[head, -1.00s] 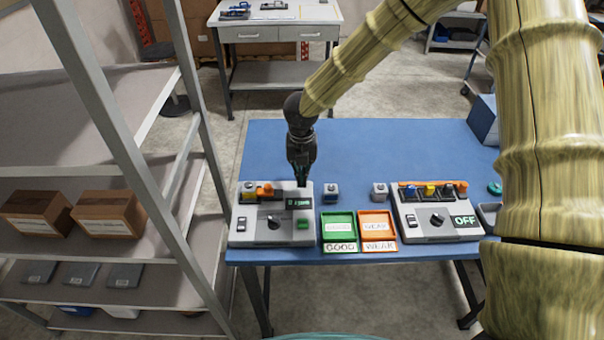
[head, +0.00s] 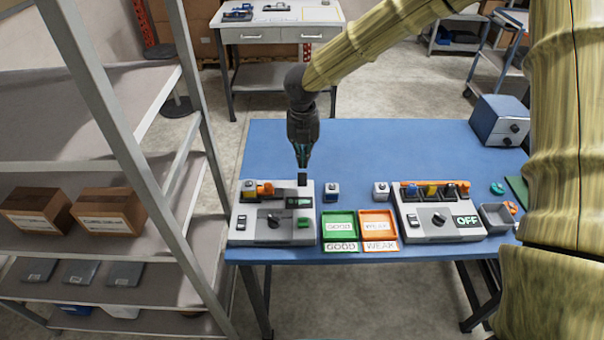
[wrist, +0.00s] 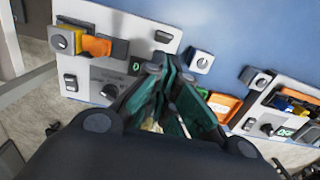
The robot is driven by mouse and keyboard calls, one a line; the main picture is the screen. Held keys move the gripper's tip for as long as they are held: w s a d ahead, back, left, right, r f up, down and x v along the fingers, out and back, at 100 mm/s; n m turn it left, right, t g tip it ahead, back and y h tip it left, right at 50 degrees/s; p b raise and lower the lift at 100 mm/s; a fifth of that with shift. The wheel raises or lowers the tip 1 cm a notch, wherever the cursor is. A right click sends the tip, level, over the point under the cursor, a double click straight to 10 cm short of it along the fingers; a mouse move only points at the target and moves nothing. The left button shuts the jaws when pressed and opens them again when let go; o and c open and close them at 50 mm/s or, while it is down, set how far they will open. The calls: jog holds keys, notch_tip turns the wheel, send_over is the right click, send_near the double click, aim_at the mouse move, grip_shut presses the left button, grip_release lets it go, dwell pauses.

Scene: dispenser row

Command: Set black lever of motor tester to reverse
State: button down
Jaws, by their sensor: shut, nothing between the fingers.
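The motor tester is the grey box (head: 240,228) at the left end of the blue table, with a small dark display (head: 299,202). Its black lever (head: 302,179) stands at the box's back right corner; it also shows as a dark block in the wrist view (wrist: 162,36). Which setting it marks, I cannot tell. A black round knob (head: 273,220), a dark rocker switch (head: 241,222) and a green button (head: 303,222) are on the box's face. My gripper (head: 303,164) is shut and empty, pointing down just above and behind the lever; contact is not clear.
An orange part (head: 265,188) sits in the box's back left. Small grey blocks (head: 332,191), a green tray (head: 325,230), an orange tray (head: 392,230) and a second tester reading OFF (head: 410,232) stand to the right. A metal shelf (head: 190,100) rises at left.

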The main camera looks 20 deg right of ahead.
jog(key=w+r, duration=0.1)
jog(key=w+r+b, duration=0.1)
jog(key=r, duration=0.1)
jog(key=shift+w+d+r, duration=0.1)
jog(key=shift+d, duration=0.25)
jog(key=shift+a, duration=0.15)
